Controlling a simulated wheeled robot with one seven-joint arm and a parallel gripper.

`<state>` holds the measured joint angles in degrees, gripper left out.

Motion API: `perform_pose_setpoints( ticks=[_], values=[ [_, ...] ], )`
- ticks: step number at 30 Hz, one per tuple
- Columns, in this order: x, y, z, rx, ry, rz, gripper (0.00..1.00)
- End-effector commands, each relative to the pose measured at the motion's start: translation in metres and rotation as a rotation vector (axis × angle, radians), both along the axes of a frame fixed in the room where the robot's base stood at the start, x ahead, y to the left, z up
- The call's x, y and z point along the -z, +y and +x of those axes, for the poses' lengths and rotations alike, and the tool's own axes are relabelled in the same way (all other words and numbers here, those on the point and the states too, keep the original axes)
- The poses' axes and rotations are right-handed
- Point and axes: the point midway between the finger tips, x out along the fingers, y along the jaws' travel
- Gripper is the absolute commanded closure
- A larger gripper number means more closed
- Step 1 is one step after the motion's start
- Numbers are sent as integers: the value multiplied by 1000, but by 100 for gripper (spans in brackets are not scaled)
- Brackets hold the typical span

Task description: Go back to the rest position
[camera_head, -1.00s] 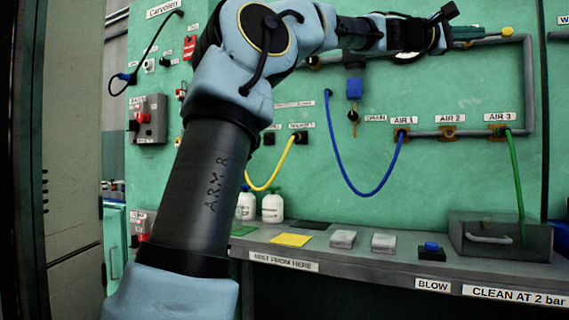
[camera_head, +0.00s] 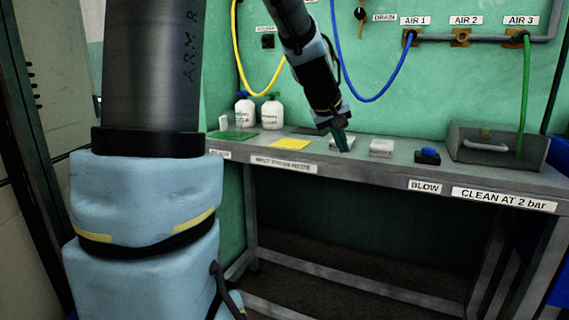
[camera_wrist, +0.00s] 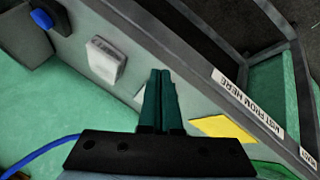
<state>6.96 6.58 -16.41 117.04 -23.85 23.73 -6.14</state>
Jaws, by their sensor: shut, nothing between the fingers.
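My gripper (camera_head: 341,140) points down over the grey bench (camera_head: 400,165), in front of a small pale block that it partly hides. Its green fingers are together with nothing between them. In the wrist view the shut fingers (camera_wrist: 160,95) point over the bench top, between a pale block (camera_wrist: 105,60) and a yellow sheet (camera_wrist: 223,128). I cannot tell whether the fingertips touch anything.
Two white bottles (camera_head: 272,112) stand at the back left. Blue (camera_head: 372,98) and green (camera_head: 523,90) hoses hang from the wall pipe.

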Motion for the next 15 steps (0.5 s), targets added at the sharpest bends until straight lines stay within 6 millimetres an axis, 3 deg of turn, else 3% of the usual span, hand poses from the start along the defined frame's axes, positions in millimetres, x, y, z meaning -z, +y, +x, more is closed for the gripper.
perform_pose_setpoints(
  ticks=[1, 6, 9, 15],
  values=[
    [20, 27, -11, -3, 15, 59, 100],
    [75, 105, -53, 15, 77, 232, 100],
    [100, 142, -82, 32, 114, 311, 100],
    [137, 198, -140, 75, 195, 421, 100]
  ],
)
